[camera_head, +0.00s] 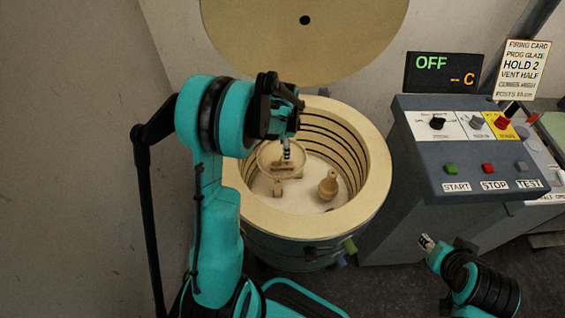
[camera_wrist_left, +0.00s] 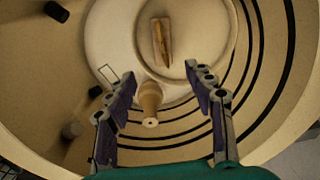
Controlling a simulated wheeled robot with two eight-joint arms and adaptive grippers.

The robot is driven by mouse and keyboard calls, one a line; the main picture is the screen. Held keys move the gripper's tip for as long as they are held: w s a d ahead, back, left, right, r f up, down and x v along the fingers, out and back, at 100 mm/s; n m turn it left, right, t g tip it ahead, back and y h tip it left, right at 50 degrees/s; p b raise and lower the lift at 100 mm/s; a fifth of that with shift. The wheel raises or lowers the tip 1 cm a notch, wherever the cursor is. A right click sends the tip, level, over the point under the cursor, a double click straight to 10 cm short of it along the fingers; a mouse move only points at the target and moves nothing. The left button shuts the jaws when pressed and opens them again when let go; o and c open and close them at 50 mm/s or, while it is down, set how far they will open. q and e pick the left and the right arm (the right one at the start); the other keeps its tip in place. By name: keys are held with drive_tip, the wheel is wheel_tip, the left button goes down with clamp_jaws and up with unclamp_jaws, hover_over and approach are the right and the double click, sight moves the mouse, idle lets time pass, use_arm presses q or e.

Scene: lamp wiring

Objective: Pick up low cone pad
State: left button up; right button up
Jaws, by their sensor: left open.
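A small tan cone pad with a wedge-like cone on it (camera_wrist_left: 161,42) lies on a pale round shelf (camera_wrist_left: 205,62) in the kiln, at the top middle of the left wrist view. In the head view, the round shelf (camera_head: 267,155) shows behind my left gripper (camera_head: 288,148), and the pad is mostly hidden there. My right gripper (camera_head: 427,242) is outside the kiln at lower right, too small to judge.
The round kiln (camera_head: 375,190) has a thick rim and ringed wall around my left gripper. The open lid (camera_head: 345,40) is behind. A control box (camera_head: 470,160) stands right.

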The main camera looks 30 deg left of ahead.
sight(282, 159)
use_arm(q)
drive_tip(key=shift+m+g, duration=0.4)
drive_tip(key=shift+m, duration=0.3)
drive_tip(key=f, duration=0.2)
drive_tip(key=a+f, duration=0.1)
drive_tip(key=f, duration=0.1)
drive_tip(key=a+f, duration=0.1)
drive_tip(key=f, duration=0.1)
drive_tip(key=shift+w, duration=0.25)
drive_tip(key=f+b, duration=0.1)
drive_tip(key=f, duration=0.1)
drive_tip(key=f+b, duration=0.2)
drive_tip(key=f, duration=0.1)
drive_tip(key=shift+d+f, duration=0.2)
drive_tip(key=shift+f, duration=0.1)
drive_tip(key=shift+r, duration=0.1)
clamp_jaws()
